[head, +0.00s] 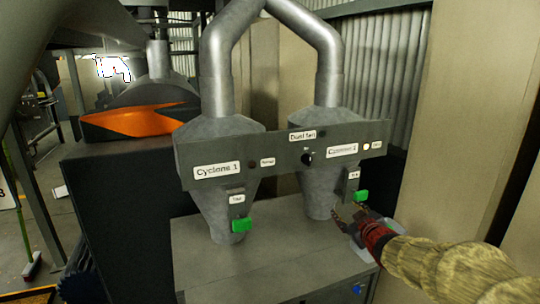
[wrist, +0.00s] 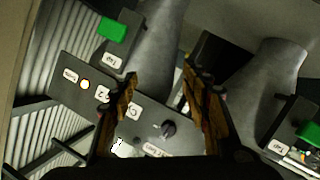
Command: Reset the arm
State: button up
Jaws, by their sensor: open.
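My gripper (head: 348,210) is at the right in the head view, just below the green handle (head: 361,196) of the right cyclone (head: 318,190). In the wrist view my gripper (wrist: 160,74) shows two brown fingers spread apart with nothing between them. Beyond them is the grey label panel (wrist: 140,118) with a black knob (wrist: 168,129) and a glowing lamp (wrist: 84,84). The right cyclone's green handle shows at the upper left of the wrist view (wrist: 112,27). I cannot tell whether the gripper touches anything.
The left cyclone (head: 215,185) has its own green handle (head: 241,225). Both cyclones stand on a grey cabinet (head: 265,262). The panel's left lamp (head: 252,164) is dark and its right lamp (head: 366,147) is lit. A beige column (head: 445,130) stands close by my arm.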

jog(key=s+d+f+m+g+h, duration=0.1)
jog(key=s+f+m+g+h, duration=0.2)
jog(key=s, duration=0.6)
jog(key=s+d+f+m+g, duration=0.2)
jog(key=s+f+g, duration=0.2)
jog(key=s+f, duration=0.3)
jog(key=s+a+r+y, duration=0.1)
jog(key=s+a, duration=0.3)
jog(key=s, duration=0.4)
jog(key=s+a+r+g+y, duration=0.1)
jog(key=s+a, duration=0.3)
jog(key=s, duration=0.5)
jog(key=s+a+r+m+g, duration=0.1)
jog(key=s+a, duration=0.3)
jog(key=s, duration=0.4)
jog(key=shift+s+a+r+y, duration=0.4)
jog(key=shift+r, duration=0.4)
jog(key=shift+c, duration=0.5)
